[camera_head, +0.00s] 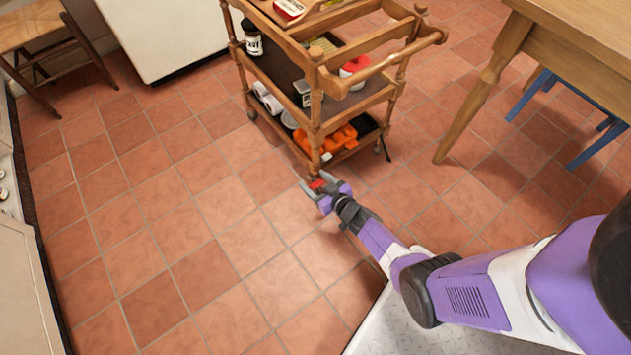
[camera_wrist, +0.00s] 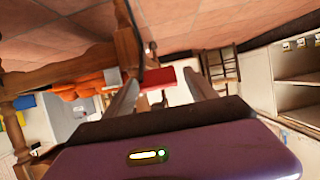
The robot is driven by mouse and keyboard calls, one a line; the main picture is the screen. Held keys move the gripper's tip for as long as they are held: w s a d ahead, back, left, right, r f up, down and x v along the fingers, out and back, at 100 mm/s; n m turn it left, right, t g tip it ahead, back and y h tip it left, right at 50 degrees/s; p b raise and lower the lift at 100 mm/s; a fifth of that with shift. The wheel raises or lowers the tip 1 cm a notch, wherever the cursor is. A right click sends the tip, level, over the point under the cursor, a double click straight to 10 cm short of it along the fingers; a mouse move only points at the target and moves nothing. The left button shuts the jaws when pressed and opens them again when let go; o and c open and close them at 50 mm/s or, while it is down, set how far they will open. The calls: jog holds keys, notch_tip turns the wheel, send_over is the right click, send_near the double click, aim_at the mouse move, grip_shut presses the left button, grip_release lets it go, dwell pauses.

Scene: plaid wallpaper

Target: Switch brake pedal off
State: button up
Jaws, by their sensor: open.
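A small red pedal (camera_head: 317,184) shows low by the near leg of the wooden trolley (camera_head: 316,110). In the wrist view the red pedal (camera_wrist: 157,78) lies ahead, between the two fingertips. My gripper (camera_head: 314,180) is open with nothing clamped in it, and its fingers are around or just short of the pedal; I cannot tell if they touch it. The wrist view shows the open fingers (camera_wrist: 160,88) on either side. The pedal's joint and the wheel by it are mostly hidden.
Orange items (camera_head: 335,139) and white rolls (camera_head: 268,99) lie on the trolley's shelves. A wooden table (camera_head: 560,48) and a blue chair (camera_head: 592,150) stand at right. A wooden chair (camera_head: 42,50) and a white cabinet (camera_head: 165,35) are at upper left. The tiled floor (camera_head: 190,240) at left is clear.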

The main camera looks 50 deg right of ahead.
jog(key=shift+s, duration=0.1)
jog(key=p+v, duration=0.3)
jog(key=v, duration=0.4)
jog(key=shift+s+r+p, duration=0.15)
jog(key=shift+s+p, duration=0.1)
jog(key=shift+p, duration=0.05)
jog(key=shift+a, duration=0.1)
jog(key=shift+c, duration=0.3)
